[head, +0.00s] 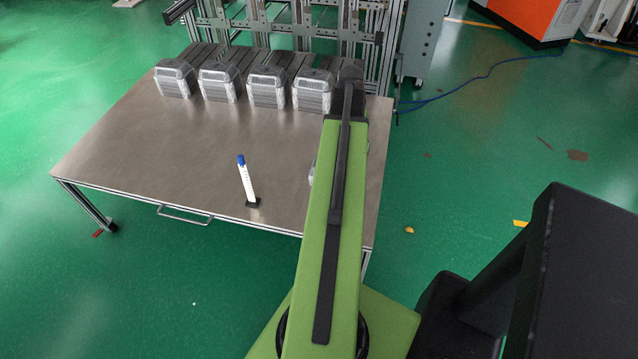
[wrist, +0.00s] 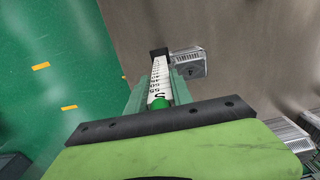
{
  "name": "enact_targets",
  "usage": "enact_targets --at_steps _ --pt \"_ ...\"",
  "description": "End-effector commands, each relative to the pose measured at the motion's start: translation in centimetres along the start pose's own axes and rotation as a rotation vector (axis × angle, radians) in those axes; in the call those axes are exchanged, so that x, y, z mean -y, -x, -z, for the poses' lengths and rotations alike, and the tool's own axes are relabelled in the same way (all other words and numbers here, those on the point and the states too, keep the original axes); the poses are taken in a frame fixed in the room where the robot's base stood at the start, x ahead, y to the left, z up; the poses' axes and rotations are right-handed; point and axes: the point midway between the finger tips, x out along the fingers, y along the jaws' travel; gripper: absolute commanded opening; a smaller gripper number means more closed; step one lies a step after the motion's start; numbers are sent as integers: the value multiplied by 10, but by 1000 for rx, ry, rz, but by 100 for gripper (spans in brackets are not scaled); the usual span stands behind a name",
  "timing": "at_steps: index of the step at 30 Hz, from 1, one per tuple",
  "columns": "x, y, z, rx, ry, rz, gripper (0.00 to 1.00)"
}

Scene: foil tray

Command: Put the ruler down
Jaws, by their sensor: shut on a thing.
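The ruler (wrist: 160,78) is white with dark numbers, a green end near my wrist and a black end at the far side. It lies lengthwise between the green fingers of my gripper (wrist: 159,88), which is shut on it. The black end points towards the grey table top (wrist: 225,25); I cannot tell whether it touches. In the head view my arm hides my gripper and this ruler. A silvery foil tray item (wrist: 189,62) is just right of the ruler's far end in the wrist view.
Another white upright piece with a blue top and black foot (head: 248,184) stands on the table (head: 140,140). Several foil tray stacks (head: 219,83) line the back edge. The left and middle of the table are mostly clear. Green floor surrounds it.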

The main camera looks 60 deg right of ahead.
Motion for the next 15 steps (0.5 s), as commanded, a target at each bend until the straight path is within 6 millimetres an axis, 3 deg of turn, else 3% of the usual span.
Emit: enact_targets --at_steps 1,6,10,15 --pt "14 -19 -8 0 6 0 0" --pt "52 -43 -25 0 3 0 0" --pt "70 -51 -32 0 0 0 0" --pt "76 -51 -34 0 -1 0 0"
